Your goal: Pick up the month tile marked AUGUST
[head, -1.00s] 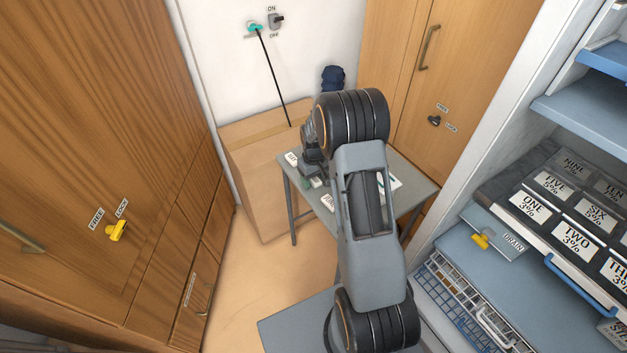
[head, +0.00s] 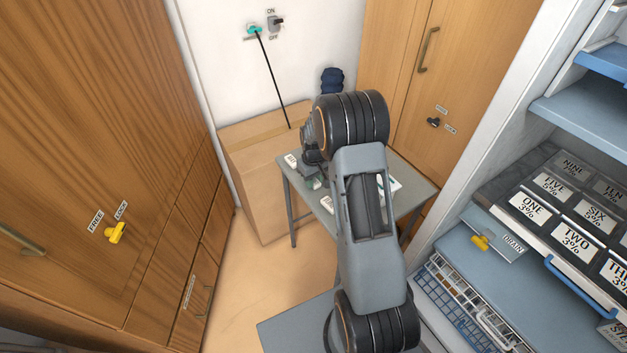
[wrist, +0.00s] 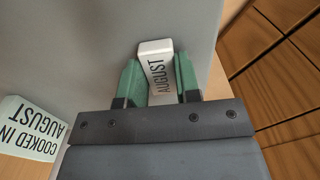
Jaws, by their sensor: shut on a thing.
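The white month tile marked AUGUST (wrist: 156,55) stands between the two green fingers of my gripper (wrist: 158,72) in the wrist view. The fingers are shut on its sides, and its far end sticks out past the fingertips. The printed face is toward the camera. I cannot tell whether the tile touches the grey table below. In the head view my gripper is over the small grey table (head: 410,190), and my arm hides much of it and the table.
A sign reading COOKED IN AUGUST (wrist: 30,128) lies to the left in the wrist view.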

